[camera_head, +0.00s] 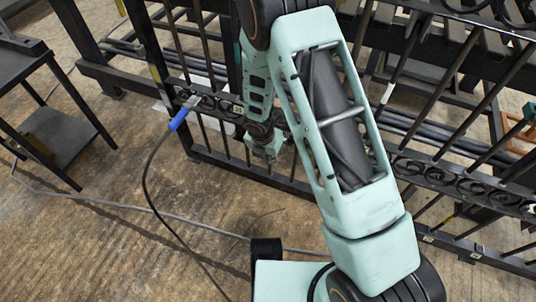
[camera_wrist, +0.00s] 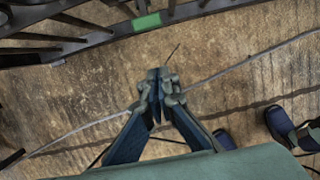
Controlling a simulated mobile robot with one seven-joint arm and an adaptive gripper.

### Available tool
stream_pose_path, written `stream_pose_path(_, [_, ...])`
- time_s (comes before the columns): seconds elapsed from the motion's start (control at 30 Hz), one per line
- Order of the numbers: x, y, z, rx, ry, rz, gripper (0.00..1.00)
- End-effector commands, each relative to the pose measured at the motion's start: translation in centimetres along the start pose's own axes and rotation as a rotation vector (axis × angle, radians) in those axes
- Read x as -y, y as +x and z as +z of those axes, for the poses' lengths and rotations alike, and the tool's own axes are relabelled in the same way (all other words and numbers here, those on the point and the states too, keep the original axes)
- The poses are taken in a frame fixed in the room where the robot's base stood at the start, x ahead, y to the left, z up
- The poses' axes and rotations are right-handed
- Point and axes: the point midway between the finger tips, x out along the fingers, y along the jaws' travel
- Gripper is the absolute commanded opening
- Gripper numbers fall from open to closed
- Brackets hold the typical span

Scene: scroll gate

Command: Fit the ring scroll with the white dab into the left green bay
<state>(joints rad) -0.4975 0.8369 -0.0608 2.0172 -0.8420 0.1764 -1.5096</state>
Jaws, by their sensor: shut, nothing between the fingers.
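My gripper (camera_head: 268,150) hangs in front of the dark iron gate (camera_head: 222,150), left of the picture's middle. In the wrist view its fingertips (camera_wrist: 158,85) are together, with nothing held, over bare floor. A green patch (camera_wrist: 147,22) shows on the gate's dark rail, beyond the fingertips; I cannot tell whether it marks the left bay. Dark scrolls (camera_head: 455,182) run along the gate's band on the right, and more scrollwork (camera_head: 212,100) shows left of my arm. I cannot make out the ring scroll with the white dab. My arm hides the middle of the gate.
A blue-handled tool (camera_head: 180,120) rests at the gate's left, its cable trailing over the floor. A dark shelved stand (camera_head: 62,135) is at the left. An orange clamp-like piece (camera_head: 515,135) is at the far right. The floor (camera_head: 110,235) at lower left is mostly open.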

Motion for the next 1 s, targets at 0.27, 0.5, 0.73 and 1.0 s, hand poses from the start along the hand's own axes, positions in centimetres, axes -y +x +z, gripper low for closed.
stream_pose_path(0.27, [0.0,3.2,1.9,0.001,0.005,0.002,0.00])
stream_pose_path(0.5, [0.0,3.7,3.6,0.000,0.001,0.001,0.00])
stream_pose_path(0.73, [0.0,3.7,3.9,0.000,0.000,0.000,0.00])
stream_pose_path(1.0, [0.0,3.7,4.1,0.000,0.001,0.000,0.00])
